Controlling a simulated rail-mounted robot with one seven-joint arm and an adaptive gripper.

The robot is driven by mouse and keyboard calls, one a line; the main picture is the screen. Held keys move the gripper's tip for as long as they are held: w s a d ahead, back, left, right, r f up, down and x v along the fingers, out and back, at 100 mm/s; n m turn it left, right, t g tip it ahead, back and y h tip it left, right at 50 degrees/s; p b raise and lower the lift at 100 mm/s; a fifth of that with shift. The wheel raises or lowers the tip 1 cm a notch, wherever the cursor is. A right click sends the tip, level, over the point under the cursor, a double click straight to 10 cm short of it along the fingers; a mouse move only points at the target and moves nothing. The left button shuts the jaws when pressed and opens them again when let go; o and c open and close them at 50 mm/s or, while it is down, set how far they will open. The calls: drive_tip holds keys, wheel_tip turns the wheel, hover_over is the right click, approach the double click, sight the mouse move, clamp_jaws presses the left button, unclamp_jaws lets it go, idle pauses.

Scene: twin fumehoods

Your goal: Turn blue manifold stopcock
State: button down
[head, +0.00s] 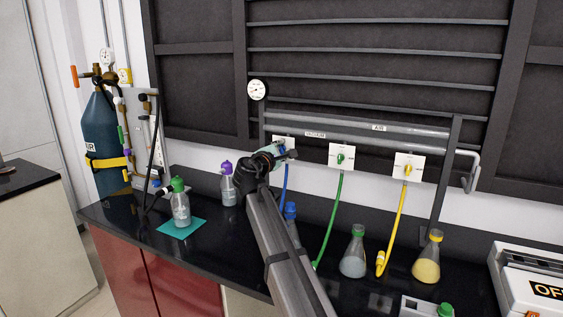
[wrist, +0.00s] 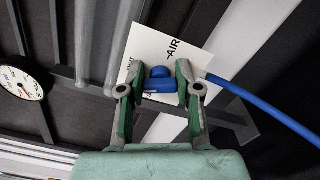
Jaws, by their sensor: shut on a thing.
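The blue manifold stopcock (wrist: 159,82) sits on a white plate (wrist: 178,45) marked AIR in the wrist view, with a blue hose running off to the right. My gripper (wrist: 158,88) has its two fingers on either side of the blue handle and is shut on it. In the head view my gripper (head: 287,155) is at the leftmost white plate (head: 283,142) of the manifold. My gripper and arm hide the blue stopcock there. The blue hose (head: 284,185) hangs below it.
A green stopcock (head: 340,157) and a yellow stopcock (head: 408,169) sit to the right on the manifold. Flasks (head: 353,258) and bottles (head: 180,208) stand on the black bench below. A gas cylinder (head: 103,140) stands at the left. A pressure gauge (head: 257,90) is above my gripper.

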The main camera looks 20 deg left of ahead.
drive_tip(key=m+b, duration=0.4)
drive_tip(key=b, duration=0.1)
drive_tip(key=shift+w+f+m, duration=0.1)
drive_tip(key=shift+f+m, duration=0.2)
drive_tip(key=m+b, duration=0.3)
drive_tip(key=b, duration=0.1)
drive_tip(key=shift+m+b, duration=0.35)
drive_tip(key=shift+m, duration=0.05)
drive_tip(key=m+b, duration=0.5)
drive_tip(key=shift+a+b, duration=0.1)
drive_tip(key=shift+b, duration=0.2)
drive_tip(key=shift+m+b, duration=1.3)
drive_tip(key=shift+m, duration=0.3)
drive_tip(key=shift+r, duration=0.1)
drive_tip(key=c, duration=0.8)
unclamp_jaws()
